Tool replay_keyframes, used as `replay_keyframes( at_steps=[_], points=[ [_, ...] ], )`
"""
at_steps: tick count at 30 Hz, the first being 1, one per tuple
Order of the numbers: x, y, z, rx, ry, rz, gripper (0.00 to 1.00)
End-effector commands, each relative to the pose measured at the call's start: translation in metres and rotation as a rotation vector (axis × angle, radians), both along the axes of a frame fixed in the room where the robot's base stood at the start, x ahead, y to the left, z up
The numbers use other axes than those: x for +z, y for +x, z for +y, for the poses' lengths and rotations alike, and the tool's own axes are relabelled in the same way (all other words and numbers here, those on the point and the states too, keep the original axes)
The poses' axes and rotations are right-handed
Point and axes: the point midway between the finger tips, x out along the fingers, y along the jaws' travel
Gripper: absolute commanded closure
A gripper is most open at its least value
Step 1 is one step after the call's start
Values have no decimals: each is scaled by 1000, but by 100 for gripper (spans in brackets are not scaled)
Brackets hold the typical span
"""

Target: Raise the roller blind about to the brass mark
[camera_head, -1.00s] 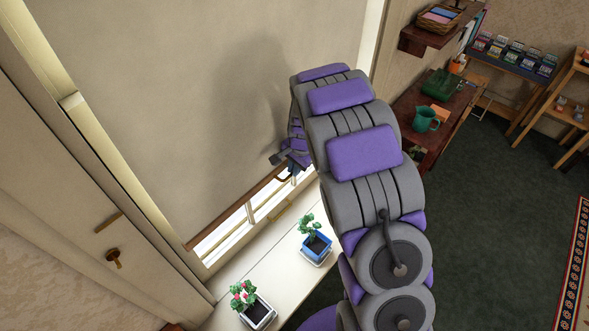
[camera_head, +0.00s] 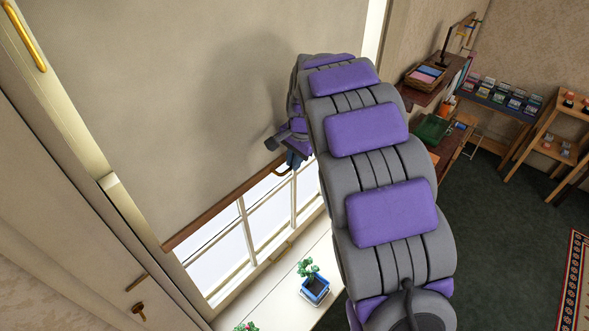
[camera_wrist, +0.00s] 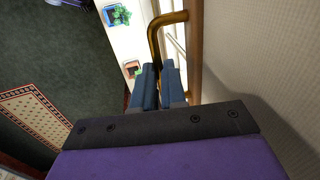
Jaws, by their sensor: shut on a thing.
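The beige roller blind (camera_head: 190,90) hangs over the upper window, and its brown bottom bar (camera_head: 215,212) is raised clear of the sill. My gripper (camera_head: 295,160) is at the right part of that bar, partly hidden by my arm. In the wrist view my gripper (camera_wrist: 161,88) is shut on the brass pull handle (camera_wrist: 154,40), which is fixed to the bar; the handle also shows in the head view (camera_head: 282,172). A long brass piece (camera_head: 25,36) is on the left window frame, well above the bar; it may be the brass mark.
The white sill (camera_head: 275,290) below holds a plant in a blue pot (camera_head: 315,287) and a red-flowered plant (camera_head: 246,327) at the picture's edge. A brass knob (camera_head: 138,308) is on the left panel.

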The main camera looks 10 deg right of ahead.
Motion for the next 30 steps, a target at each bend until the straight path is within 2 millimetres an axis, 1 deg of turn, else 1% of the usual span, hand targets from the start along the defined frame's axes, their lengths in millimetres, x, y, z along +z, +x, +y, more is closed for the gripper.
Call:
replay_keyframes(
  at_steps=[1,6,17,18,25,26,30],
  points=[
    [9,2,0,0,-1,-6,100],
    [17,1,0,0,1,-1,100],
    [18,0,0,-1,1,1,100],
    [18,0,0,-1,1,1,88],
    [18,0,0,0,0,0,66],
    [18,0,0,0,0,0,63],
    [18,-1,0,0,-1,1,63]
  ],
)
